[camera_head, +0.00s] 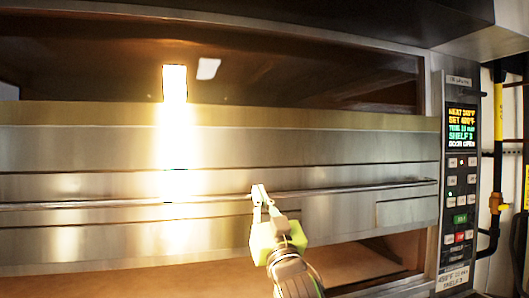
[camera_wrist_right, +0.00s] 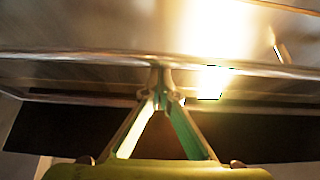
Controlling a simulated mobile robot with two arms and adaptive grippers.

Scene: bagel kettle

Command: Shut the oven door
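The oven door (camera_head: 330,152) is a wide brushed-steel front crossing the head view. A long thin handle bar (camera_head: 350,188) runs along it. The oven panel's display (camera_head: 462,128) seems to end in "DOOR OPEN". My right gripper (camera_head: 259,190) reaches up from below, its fingertips together and over the bar in the head view. In the right wrist view, the fingers (camera_wrist_right: 160,80) meet at the tips by the steel front. I see nothing clearly held between them, and cannot tell whether they touch the bar. My left gripper is out of view.
A dark glass-like band (camera_head: 300,70) with a bright reflection lies above the steel front. A brown surface (camera_head: 345,262) shows below it. The control panel (camera_head: 459,190) stands at the right, with pipes (camera_head: 497,150) beyond it.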

